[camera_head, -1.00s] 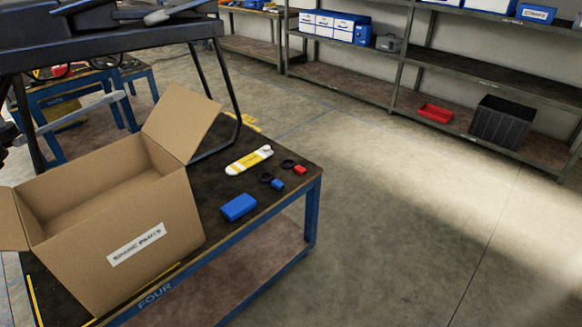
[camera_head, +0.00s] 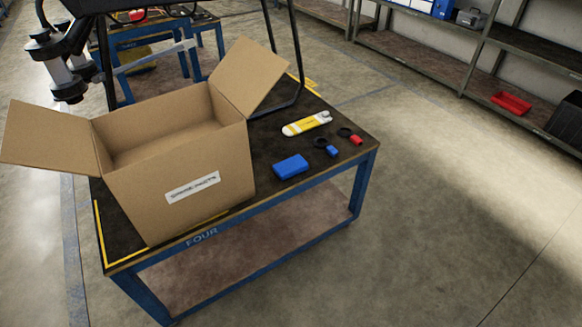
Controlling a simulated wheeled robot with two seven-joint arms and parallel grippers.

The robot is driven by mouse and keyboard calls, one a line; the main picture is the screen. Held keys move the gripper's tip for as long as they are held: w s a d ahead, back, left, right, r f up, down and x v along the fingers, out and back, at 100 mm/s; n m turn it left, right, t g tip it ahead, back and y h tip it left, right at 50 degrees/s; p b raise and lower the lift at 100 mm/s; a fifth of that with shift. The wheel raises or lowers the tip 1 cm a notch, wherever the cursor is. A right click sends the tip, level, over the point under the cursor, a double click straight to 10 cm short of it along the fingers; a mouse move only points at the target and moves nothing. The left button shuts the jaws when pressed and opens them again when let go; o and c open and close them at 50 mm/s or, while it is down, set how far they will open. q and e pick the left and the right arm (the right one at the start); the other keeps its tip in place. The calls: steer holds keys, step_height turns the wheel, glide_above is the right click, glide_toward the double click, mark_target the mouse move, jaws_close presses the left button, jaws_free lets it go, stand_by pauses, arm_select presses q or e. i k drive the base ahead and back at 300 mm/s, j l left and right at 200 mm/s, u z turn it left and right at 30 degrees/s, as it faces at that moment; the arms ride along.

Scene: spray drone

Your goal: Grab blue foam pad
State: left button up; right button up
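The blue foam pad (camera_head: 291,167) is a small flat blue block. It lies on the dark top of the table (camera_head: 300,218), just right of the open cardboard box (camera_head: 150,195) and near the table's front edge. Nothing covers it or touches it from above. Neither of my grippers is in view.
A yellow-and-white item (camera_head: 307,123) lies behind the pad. Small blue (camera_head: 332,150) and red (camera_head: 356,140) pieces with black rings lie to its right. The drone's black frame and legs (camera_head: 285,50) rise behind the box. Floor to the right is clear.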

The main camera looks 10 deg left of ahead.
mark_target(285, 170)
steer(key=i+l+u, duration=0.15)
steer(key=i+l, duration=0.3)
steer(key=i+l+u, duration=0.15)
steer(key=i+l, duration=0.3)
steer(key=l, duration=0.2)
